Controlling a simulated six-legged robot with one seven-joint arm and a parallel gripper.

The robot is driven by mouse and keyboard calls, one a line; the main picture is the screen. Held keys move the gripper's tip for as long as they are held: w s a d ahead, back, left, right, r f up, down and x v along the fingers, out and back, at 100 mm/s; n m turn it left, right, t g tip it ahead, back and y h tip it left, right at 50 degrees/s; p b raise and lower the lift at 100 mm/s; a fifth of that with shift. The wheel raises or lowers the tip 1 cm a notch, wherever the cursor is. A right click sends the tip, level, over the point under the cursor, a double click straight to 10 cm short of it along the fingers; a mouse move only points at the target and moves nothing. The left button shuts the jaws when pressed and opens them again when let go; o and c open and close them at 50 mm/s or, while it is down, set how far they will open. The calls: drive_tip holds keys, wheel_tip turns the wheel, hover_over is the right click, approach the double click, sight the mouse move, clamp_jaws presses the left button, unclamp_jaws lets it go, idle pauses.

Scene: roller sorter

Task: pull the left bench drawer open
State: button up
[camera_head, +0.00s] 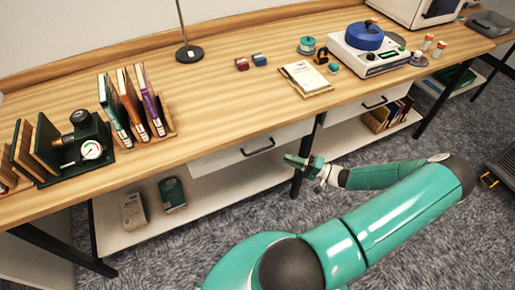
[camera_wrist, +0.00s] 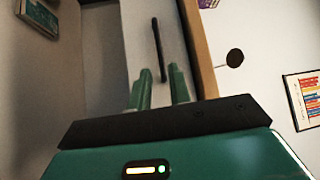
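The left bench drawer (camera_head: 222,158) has a pale front under the wooden bench top, with a black bar handle (camera_head: 258,147). It looks shut. My gripper (camera_head: 297,160) is just right of and in front of this drawer, apart from the handle. In the wrist view, my gripper's two green fingers (camera_wrist: 160,90) are spread with nothing between them. The handle (camera_wrist: 158,50) appears beyond the fingertips, roughly in line with the gap, on the pale drawer front (camera_wrist: 140,30).
The right drawer (camera_head: 350,110) also looks shut. A dark bench leg (camera_head: 297,184) stands close to my gripper. The lower shelf (camera_head: 225,188) holds two small packages. Books, a gauge device and a lamp (camera_head: 189,54) stand on the bench top (camera_head: 215,95).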

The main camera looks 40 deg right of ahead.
sight(262, 149)
drive_tip(key=x, duration=1.1)
drive_tip(key=shift+w+a+f, duration=0.1)
drive_tip(key=shift+w, duration=0.15)
drive_tip(key=shift+c, duration=0.2)
clamp_jaws()
